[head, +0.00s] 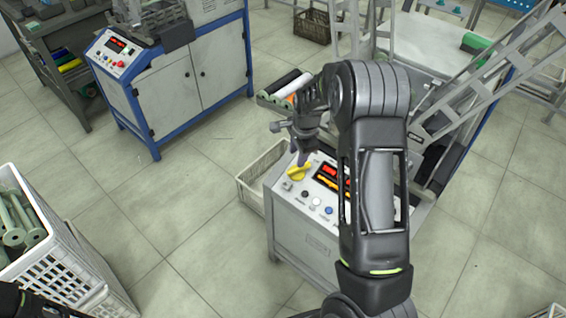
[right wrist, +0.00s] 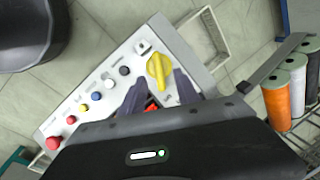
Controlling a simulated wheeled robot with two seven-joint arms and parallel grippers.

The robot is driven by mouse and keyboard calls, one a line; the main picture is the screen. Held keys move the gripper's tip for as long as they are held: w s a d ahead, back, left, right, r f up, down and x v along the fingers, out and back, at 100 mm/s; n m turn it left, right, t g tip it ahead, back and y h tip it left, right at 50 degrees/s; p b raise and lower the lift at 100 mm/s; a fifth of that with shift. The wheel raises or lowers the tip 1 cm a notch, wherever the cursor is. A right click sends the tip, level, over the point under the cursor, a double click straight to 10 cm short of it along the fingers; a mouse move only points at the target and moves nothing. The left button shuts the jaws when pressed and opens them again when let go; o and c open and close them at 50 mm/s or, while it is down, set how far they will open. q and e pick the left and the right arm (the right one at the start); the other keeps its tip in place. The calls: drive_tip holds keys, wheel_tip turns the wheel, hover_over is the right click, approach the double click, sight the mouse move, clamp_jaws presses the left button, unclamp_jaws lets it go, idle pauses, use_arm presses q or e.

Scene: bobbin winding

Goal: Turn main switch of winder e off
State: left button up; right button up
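The winder in front of me has a sloped light-grey panel (head: 285,197). A yellow rotary switch (head: 299,172) sits at the panel's upper left corner. In the right wrist view the yellow switch (right wrist: 160,71) shows its handle as a raised bar, slightly tilted. My right gripper (head: 303,157) is just above the switch, pointing down at it. In the right wrist view its two fingers (right wrist: 160,86) are apart, with the switch just beyond their tips. I cannot tell whether they touch it.
A pale crate (head: 252,180) stands left of the winder. Thread spools (right wrist: 276,98) lie behind. Another blue-framed winder (head: 160,90) stands back left.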

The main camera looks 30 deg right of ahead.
sight(295, 169)
drive_tip(key=shift+s+m, duration=0.15)
drive_tip(key=shift+m, duration=0.15)
drive_tip(key=shift+p+x, duration=0.4)
drive_tip(key=shift+x, duration=3.55)
drive_tip(key=shift+s+a, duration=0.1)
clamp_jaws()
